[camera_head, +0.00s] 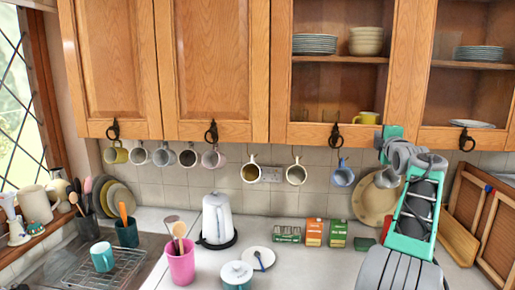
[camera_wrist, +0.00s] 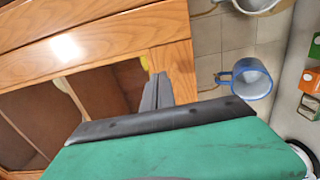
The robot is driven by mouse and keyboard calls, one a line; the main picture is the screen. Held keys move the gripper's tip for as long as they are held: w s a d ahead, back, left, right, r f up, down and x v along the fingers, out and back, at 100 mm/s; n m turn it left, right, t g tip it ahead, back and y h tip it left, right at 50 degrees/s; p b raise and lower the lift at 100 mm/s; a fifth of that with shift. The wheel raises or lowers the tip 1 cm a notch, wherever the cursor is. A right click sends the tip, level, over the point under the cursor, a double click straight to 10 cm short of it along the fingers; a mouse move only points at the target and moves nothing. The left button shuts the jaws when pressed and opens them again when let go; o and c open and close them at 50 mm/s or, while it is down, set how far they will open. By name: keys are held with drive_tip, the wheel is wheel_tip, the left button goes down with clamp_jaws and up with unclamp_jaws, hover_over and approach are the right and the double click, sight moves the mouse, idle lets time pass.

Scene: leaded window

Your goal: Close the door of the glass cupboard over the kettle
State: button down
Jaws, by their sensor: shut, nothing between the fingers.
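The glass cupboard's door (camera_head: 278,70) has a wooden frame and a dark ring handle (camera_head: 336,137) at its lower edge. It looks roughly flush with the doors beside it; I cannot tell whether a small gap remains. Plates, bowls and a yellow mug (camera_head: 367,117) show behind it. The white kettle (camera_head: 216,220) stands on the counter below and to the left. My gripper (camera_wrist: 158,90) is shut and empty, its grey fingers by the corner of a wooden frame (camera_wrist: 172,60) in the wrist view. I cannot tell whether they touch.
Mugs hang under the cupboards; a blue mug (camera_head: 343,173) hangs near my gripper and shows in the wrist view (camera_wrist: 246,78). A second glass cupboard (camera_head: 467,93) is to the right.

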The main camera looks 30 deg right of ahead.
drive_tip(key=shift+w+d+n+t+y+p, duration=0.4)
drive_tip(key=shift+w+d+y+p, duration=0.15)
drive_tip(key=shift+w+d, duration=0.4)
drive_tip(key=shift+s+d, duration=0.1)
